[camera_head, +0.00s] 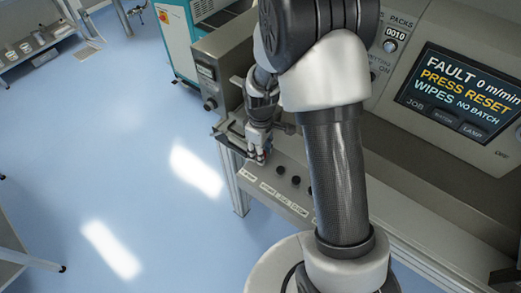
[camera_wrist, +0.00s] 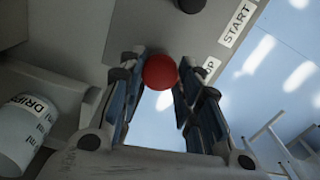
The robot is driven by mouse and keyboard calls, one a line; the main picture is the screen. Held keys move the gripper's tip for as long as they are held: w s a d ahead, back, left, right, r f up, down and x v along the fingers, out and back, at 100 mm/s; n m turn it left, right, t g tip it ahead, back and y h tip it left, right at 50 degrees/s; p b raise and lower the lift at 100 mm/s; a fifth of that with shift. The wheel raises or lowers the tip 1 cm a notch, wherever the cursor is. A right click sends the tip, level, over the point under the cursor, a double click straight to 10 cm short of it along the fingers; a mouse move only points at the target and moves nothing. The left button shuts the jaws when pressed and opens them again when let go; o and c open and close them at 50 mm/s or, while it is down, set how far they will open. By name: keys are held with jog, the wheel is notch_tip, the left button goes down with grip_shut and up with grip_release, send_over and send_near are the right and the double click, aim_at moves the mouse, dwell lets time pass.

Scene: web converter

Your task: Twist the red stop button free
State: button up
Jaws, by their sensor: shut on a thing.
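The red stop button (camera_wrist: 160,72) is a round red knob in the wrist view, between the tips of my gripper (camera_wrist: 161,76). The blue-padded fingers are shut on it, one on each side. A label ending in "P" lies beside it, partly hidden by the right finger. In the head view my gripper (camera_head: 258,152) points down at the far left end of the machine's control ledge (camera_head: 262,183). The red button is hidden there behind the gripper.
Black buttons (camera_head: 281,170) stand along the ledge beside my gripper. The screen (camera_head: 458,90) reads "FAULT 0 m/min, PRESS RESET, WIPES NO BATCH". A START label (camera_wrist: 236,24) shows in the wrist view, with a labelled container (camera_wrist: 22,135) at left. Open blue floor (camera_head: 120,150) lies left.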

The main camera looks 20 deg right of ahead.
dwell(0.3)
jog(key=o, duration=1)
jog(key=shift+o, duration=0.2)
notch_tip(320, 180, up, 12)
